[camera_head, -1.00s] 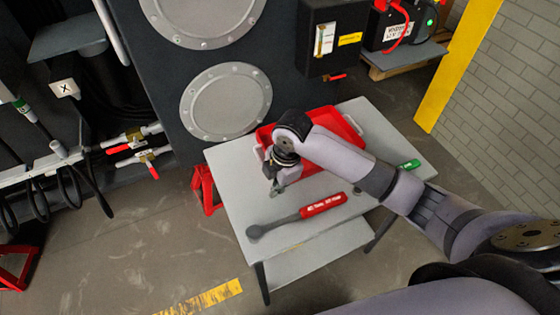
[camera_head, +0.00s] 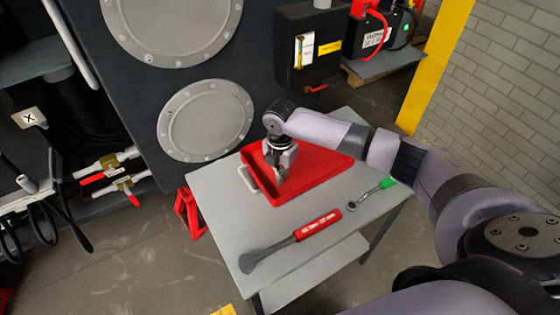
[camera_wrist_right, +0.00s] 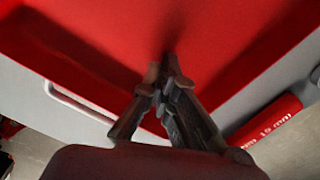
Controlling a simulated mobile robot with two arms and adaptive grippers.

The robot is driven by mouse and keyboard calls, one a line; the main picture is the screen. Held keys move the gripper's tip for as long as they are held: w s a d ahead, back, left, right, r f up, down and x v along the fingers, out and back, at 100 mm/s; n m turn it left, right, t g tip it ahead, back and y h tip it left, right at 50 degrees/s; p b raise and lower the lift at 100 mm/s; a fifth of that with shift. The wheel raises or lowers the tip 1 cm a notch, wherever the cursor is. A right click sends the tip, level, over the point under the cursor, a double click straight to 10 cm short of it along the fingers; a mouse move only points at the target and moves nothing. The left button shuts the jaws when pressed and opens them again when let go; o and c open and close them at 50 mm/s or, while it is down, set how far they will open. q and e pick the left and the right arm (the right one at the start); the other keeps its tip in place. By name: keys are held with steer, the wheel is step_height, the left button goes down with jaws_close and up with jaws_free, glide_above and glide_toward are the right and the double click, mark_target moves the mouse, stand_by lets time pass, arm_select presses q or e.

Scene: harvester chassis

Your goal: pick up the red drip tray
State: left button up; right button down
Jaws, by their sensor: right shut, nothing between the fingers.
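The red drip tray (camera_head: 318,167) lies flat on the grey table, with a pale handle (camera_head: 248,179) on its left end. In the right wrist view the tray's floor (camera_wrist_right: 130,35) fills the upper part, and the handle (camera_wrist_right: 78,105) shows at the left, apart from the fingers. My right gripper (camera_head: 280,179) is over the tray's near-left part, pointing down; it also shows in the right wrist view (camera_wrist_right: 166,68). Its fingers are shut and empty. Whether the fingertips touch the tray floor, I cannot tell. My arm hides part of the tray's far side. My left gripper is not in view.
On the grey table (camera_head: 225,200), a red-handled tool (camera_head: 318,224) lies in front of the tray and a green-handled ratchet (camera_head: 387,183) lies to the right. A red stand (camera_head: 190,213) is left of the table. The dark machine wall (camera_head: 262,90) rises behind.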

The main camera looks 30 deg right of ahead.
mark_target(262, 206)
steer(key=a, duration=0.1)
steer(key=s+a+p, duration=0.1)
steer(key=shift+s+a+f, duration=0.2)
steer(key=shift+s+a, duration=0.1)
steer(key=shift+a, duration=0.1)
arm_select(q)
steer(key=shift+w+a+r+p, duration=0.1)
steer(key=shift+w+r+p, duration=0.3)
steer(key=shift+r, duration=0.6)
arm_select(e)
steer(key=shift+s+a+f, duration=0.1)
steer(key=shift+s+a, duration=0.1)
steer(key=shift+a, duration=0.15)
steer(key=shift+s+a, duration=0.1)
steer(key=shift+a, duration=0.1)
steer(key=s+a+p, duration=0.1)
steer(key=a, duration=0.1)
steer(key=s+a+p, duration=0.1)
steer(key=a+p, duration=0.1)
steer(key=shift+s+a, duration=0.1)
steer(key=shift+s, duration=0.1)
steer(key=shift+a, duration=0.15)
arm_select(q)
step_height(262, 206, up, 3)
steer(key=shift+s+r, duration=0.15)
